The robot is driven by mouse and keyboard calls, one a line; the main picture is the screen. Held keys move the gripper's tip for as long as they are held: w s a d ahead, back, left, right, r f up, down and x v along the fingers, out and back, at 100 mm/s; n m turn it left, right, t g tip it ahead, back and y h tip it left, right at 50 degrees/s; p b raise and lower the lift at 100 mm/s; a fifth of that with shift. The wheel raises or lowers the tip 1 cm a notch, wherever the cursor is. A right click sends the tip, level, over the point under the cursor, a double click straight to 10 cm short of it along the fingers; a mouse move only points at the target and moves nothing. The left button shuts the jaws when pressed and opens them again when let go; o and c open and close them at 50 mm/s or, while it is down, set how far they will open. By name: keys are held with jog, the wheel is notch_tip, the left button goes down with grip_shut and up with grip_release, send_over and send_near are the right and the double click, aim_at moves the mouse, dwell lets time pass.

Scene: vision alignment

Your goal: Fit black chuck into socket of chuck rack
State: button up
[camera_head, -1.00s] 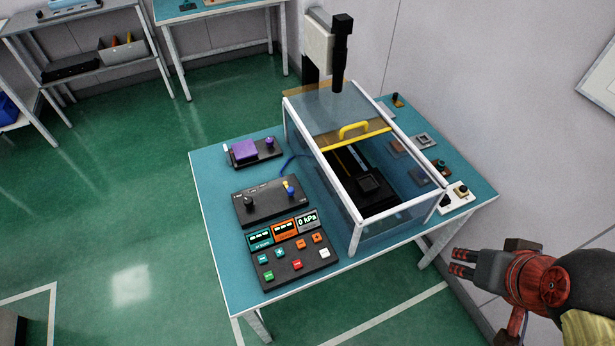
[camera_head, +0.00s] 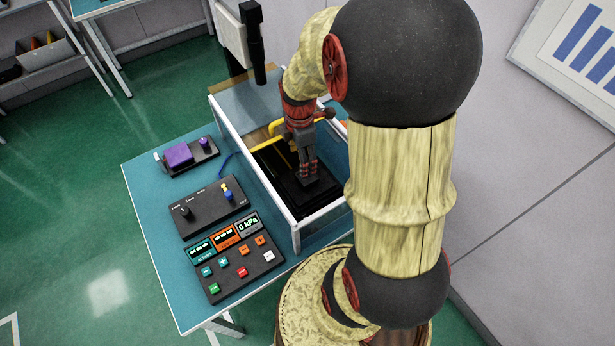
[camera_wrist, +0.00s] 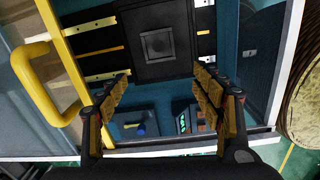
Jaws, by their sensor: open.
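A black square block with a grey recessed centre (camera_wrist: 158,43), which looks like the chuck on its stage, sits inside the clear-walled enclosure (camera_head: 322,224). No chuck rack or socket can be made out; my arm hides the table's right side.
A yellow handle (camera_wrist: 45,85) on the enclosure's lid is close on the left in the wrist view. White-framed walls surround the gripper. A button panel (camera_head: 238,256), a knob box (camera_head: 207,205) and a purple device (camera_head: 180,155) stand left of the enclosure.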

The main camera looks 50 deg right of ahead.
jog(key=shift+n, duration=0.8)
jog(key=f, duration=0.1)
jog(key=d+f, duration=0.1)
jog(key=f, duration=0.1)
jog(key=d+f, duration=0.1)
jog(key=f, duration=0.1)
jog(key=shift+s, duration=0.1)
jog(key=shift+d+f+b, duration=0.15)
jog(key=shift+f+b, duration=0.35)
jog(key=shift+f, duration=0.9)
jog(key=shift+d+f+b, duration=0.1)
jog(key=shift+f+b, duration=0.4)
jog(key=shift+f, duration=0.9)
jog(key=c, duration=1.4)
jog(key=shift+o, duration=0.2)
jog(key=shift+r, duration=0.1)
